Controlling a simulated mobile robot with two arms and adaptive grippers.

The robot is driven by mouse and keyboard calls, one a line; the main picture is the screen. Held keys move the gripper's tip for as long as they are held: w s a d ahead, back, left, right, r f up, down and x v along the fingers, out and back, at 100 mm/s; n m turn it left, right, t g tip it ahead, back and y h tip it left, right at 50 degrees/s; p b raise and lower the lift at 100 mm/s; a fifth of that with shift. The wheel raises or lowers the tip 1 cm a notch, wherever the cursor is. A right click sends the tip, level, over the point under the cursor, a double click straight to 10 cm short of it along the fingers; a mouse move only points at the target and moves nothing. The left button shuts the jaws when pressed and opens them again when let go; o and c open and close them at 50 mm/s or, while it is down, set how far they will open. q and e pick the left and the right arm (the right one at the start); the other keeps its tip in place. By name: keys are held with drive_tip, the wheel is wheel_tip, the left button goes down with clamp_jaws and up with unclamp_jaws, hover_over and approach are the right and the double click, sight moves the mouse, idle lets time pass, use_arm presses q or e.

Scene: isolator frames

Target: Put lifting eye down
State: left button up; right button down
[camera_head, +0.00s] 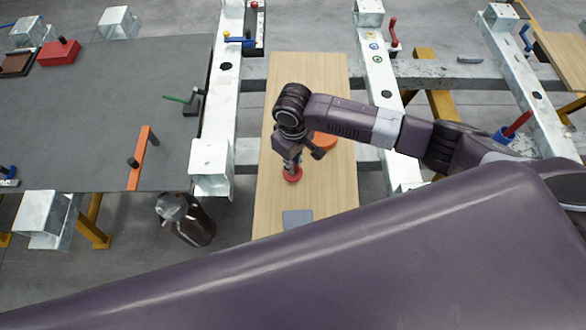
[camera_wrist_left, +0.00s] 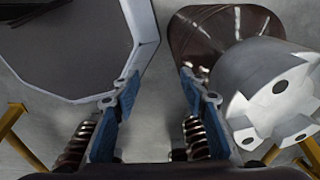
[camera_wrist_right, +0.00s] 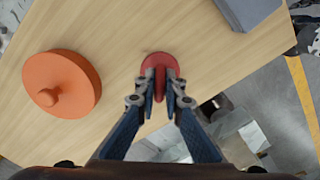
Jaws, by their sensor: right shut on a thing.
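The lifting eye (camera_head: 291,175) is a red piece with a round base and an upright part. My right gripper (camera_head: 293,166) is above it and shut on its upright part. In the right wrist view the lifting eye (camera_wrist_right: 158,66) sits between the fingertips (camera_wrist_right: 159,88), over the wooden board (camera_head: 275,200). I cannot tell whether its base touches the board. My left gripper (camera_wrist_left: 158,88) shows only in the left wrist view, with its fingers apart and nothing between them.
An orange disc with a knob (camera_wrist_right: 62,83) lies on the board, left of the lifting eye in the right wrist view. A grey block (camera_head: 298,219) lies at the board's near end. Metal beams (camera_head: 213,155) flank the board. A dark table (camera_head: 100,110) stands left.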

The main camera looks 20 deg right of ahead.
drive_tip(key=shift+f, duration=0.5)
use_arm(q)
drive_tip(key=shift+f, duration=0.5)
use_arm(e)
drive_tip(key=shift+r, duration=0.1)
drive_tip(key=shift+f, duration=0.2)
drive_tip(key=c, duration=2)
unclamp_jaws()
drive_tip(key=shift+c, duration=0.2)
